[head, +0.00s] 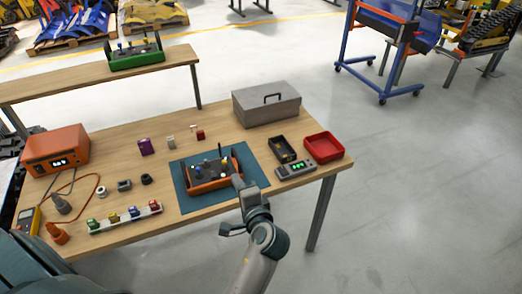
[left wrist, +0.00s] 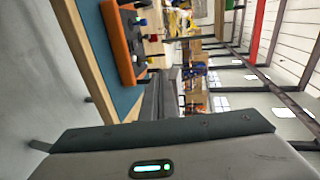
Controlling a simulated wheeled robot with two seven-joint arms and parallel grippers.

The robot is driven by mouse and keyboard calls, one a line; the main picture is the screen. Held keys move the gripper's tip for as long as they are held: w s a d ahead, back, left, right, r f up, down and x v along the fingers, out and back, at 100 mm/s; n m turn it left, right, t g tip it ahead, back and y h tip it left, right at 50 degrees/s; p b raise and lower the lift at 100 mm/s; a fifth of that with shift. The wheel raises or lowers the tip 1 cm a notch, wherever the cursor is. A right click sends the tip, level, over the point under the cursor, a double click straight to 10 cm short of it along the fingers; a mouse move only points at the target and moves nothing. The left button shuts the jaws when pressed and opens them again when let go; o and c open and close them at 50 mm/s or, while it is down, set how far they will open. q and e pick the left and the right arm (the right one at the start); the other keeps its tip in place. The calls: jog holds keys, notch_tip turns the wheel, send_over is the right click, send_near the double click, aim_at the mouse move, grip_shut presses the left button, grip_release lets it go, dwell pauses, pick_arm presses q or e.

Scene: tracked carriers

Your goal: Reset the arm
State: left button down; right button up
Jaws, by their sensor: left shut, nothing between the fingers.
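My left gripper (head: 238,181) is shut and empty. It is at the front edge of the orange control box (head: 210,183), which lies on a blue-green mat (head: 189,204) on the wooden table. I cannot tell whether the fingers touch the box. In the left wrist view the shut fingers (left wrist: 158,92) point away from the camera, with the orange box (left wrist: 118,45) beside them. My right gripper is not in view.
A grey toolbox (head: 266,108), a black tray (head: 281,150), a red tray (head: 323,147) and a grey device with green lights (head: 295,169) are to the right. A white rack (head: 125,219) of coloured parts lies left.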

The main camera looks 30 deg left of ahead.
pick_arm(q)
jog(key=s+d+f+m+g+h, duration=0.1)
jog(key=s+d+f+h, duration=0.3)
jog(key=f, duration=1.2)
jog(key=w+d+f+m+g+h, duration=0.1)
jog(key=d+f+h, duration=0.3)
jog(key=f, duration=1.1)
jog(key=s+d+f+n+g+h+b, duration=0.1)
jog(key=s+d+f+n+g+h, duration=0.15)
jog(key=s+f, duration=1.3)
jog(key=s+a+f+n+g, duration=0.1)
jog(key=s+f, duration=0.4)
jog(key=s, duration=0.4)
jog(key=s+a+f+n+g, duration=0.2)
jog(key=s+f, duration=0.3)
jog(key=s, duration=0.5)
jog(key=s+a+f+n+g, duration=0.1)
jog(key=s+f, duration=0.4)
jog(key=s, duration=0.5)
jog(key=shift+a+f+n+g+h+b, duration=0.3)
jog(key=shift+f+n+g+h+b, duration=0.1)
jog(key=shift+n, duration=0.35)
